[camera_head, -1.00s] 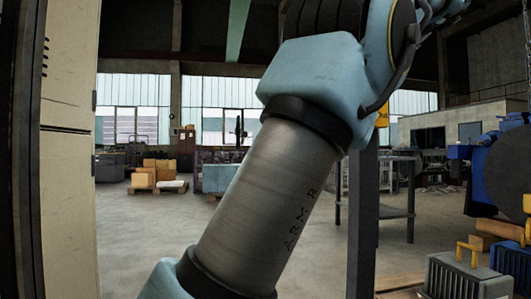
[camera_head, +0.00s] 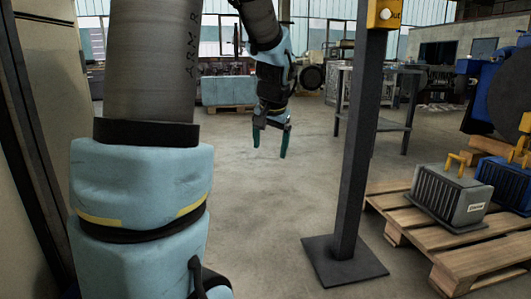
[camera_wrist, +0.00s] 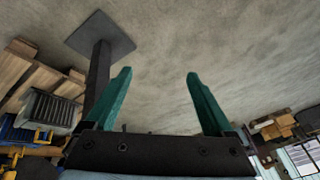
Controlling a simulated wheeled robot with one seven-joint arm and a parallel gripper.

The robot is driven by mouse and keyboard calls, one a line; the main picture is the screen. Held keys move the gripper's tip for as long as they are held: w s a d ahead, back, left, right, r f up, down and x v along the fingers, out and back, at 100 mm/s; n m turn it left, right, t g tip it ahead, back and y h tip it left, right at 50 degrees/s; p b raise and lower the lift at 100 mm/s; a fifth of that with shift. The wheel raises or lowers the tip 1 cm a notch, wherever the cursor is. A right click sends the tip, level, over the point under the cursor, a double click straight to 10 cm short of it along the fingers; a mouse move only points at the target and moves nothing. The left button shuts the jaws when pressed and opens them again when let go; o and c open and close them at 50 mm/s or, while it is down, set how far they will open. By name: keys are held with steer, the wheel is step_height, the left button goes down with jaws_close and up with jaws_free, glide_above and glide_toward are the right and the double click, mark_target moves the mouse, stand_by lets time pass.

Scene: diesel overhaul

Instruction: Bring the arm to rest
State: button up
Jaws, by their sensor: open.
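My gripper (camera_head: 270,142) hangs in the middle of the head view with its green fingers pointing down, above bare floor. The fingers are apart and nothing is between them. In the wrist view my gripper (camera_wrist: 152,92) is also open and empty, with grey concrete floor behind the fingertips. My arm comes down on the left of the head view, bends at the bottom and reaches back up to the gripper. Part of the arm's lower end is cut off by the frame edge.
A dark post (camera_head: 352,150) with a yellow button box (camera_head: 384,14) stands right of my gripper on a square base plate (camera_head: 345,262). A pallet (camera_head: 455,252) at the right bears a ribbed grey block (camera_head: 449,196). A beige cabinet (camera_head: 48,110) is at the left edge. The floor between is clear.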

steer(key=s+a+f+n+g, duration=0.2)
steer(key=s+a+f, duration=0.3)
steer(key=s, duration=0.4)
steer(key=s+a+f+n+g, duration=0.25)
steer(key=s+f, duration=0.35)
steer(key=s, duration=0.4)
step_height(320, 180, up, 37)
steer(key=w+p, duration=0.1)
steer(key=p, duration=3.7)
steer(key=shift+a+r+t+h, duration=0.2)
steer(key=shift+t+h, duration=0.1)
steer(key=shift+t, duration=0.15)
